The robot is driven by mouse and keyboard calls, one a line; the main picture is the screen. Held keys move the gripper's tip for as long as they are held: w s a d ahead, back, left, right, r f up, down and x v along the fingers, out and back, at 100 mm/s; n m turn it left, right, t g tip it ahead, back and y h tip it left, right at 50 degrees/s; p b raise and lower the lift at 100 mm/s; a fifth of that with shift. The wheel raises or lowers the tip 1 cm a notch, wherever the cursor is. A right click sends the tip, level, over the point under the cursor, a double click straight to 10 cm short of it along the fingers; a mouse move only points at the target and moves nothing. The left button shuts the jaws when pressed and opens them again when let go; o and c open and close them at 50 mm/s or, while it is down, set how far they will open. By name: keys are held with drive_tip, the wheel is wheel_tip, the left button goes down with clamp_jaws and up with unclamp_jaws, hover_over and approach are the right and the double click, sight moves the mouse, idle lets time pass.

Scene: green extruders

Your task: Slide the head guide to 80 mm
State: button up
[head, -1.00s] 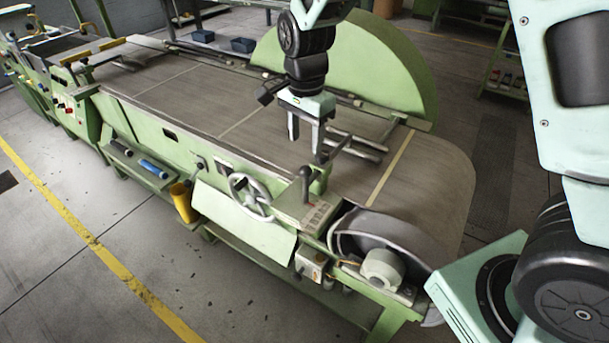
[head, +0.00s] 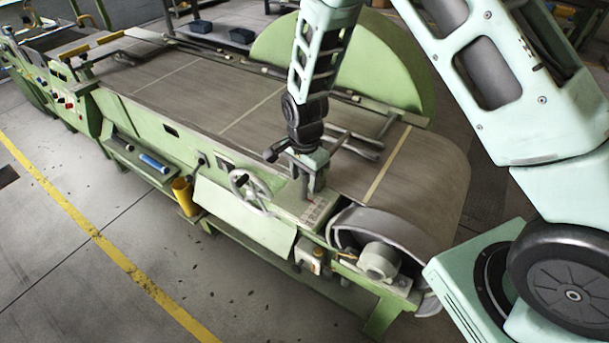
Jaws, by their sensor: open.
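My gripper (head: 307,186) is open, pointing down over the near edge of the machine. Its fingers are at the dark upright handle, which they and the gripper body mostly hide. I cannot tell whether they touch it. The handle stands by a light plate with small markings (head: 316,211), too small to read. Grey guide bars (head: 357,148) lie over the brown belt just behind my gripper. Which part is the head guide, and its setting, I cannot make out.
A grey handwheel (head: 249,190) is just left of my gripper. The belt (head: 220,105) runs far left, mostly bare. A green semicircular guard (head: 385,65) stands behind. A motor (head: 378,262) sits at the near right end. A yellow cup (head: 182,192) hangs on the front.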

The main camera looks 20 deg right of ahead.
clamp_jaws()
drive_tip(key=shift+s+a, duration=0.6)
drive_tip(key=shift+a, duration=0.25)
drive_tip(key=shift+s+a, duration=0.6)
drive_tip(key=shift+a, duration=0.2)
unclamp_jaws()
drive_tip(key=shift+r, duration=0.1)
wheel_tip(320, 180, up, 17)
drive_tip(key=b, duration=0.4)
drive_tip(key=shift+r, duration=0.15)
